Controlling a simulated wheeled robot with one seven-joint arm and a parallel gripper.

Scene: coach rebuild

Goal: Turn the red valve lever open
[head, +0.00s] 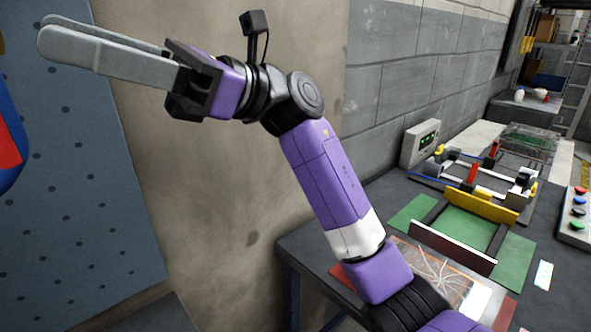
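My gripper (50,32) is raised at the upper left, its two long grey fingers pointing left. The fingers overlap in this view, so the gap between them cannot be judged. Nothing shows held at the fingertips. Two small red upright pieces, a nearer one (473,173) and a farther one (494,149), stand on a bench fixture with blue lines (433,182) at the right. Either may be the red valve lever; I cannot tell which. My gripper is far to the left of both and touches neither.
The dark bench (318,245) carries a green board (515,250) with a yellow-and-dark frame, a grey display box (421,143) and a button panel (578,215). A blue pegboard (75,190) and a blue-and-red object (10,140) are at the left. A block wall stands behind.

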